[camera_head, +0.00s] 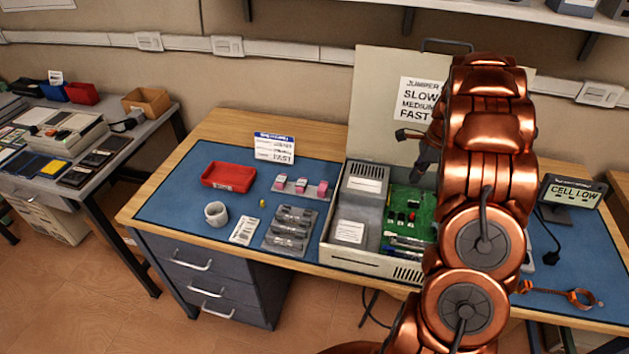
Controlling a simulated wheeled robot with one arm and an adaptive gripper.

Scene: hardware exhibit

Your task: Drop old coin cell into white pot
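The white pot (216,217) is a small round cup standing on the blue mat, left of the middle and below the red tray. I cannot make out the old coin cell. An open grey case (333,235) holds a green circuit board (408,206) with small parts, too small to tell apart. My copper arm rises in front of the case's right side and hides part of it. The dark end of my arm, my gripper (416,150), shows above the board, well to the right of the pot. Its fingers are too small and partly hidden to tell whether they are open.
A red tray (229,177), pink-and-white parts (301,186), a small yellow piece (263,203) and a grey tray (270,244) with clear-topped slots lie on the mat. The case's raised lid (375,90) stands behind the board. A "CELL LOW" display (572,192) is at right.

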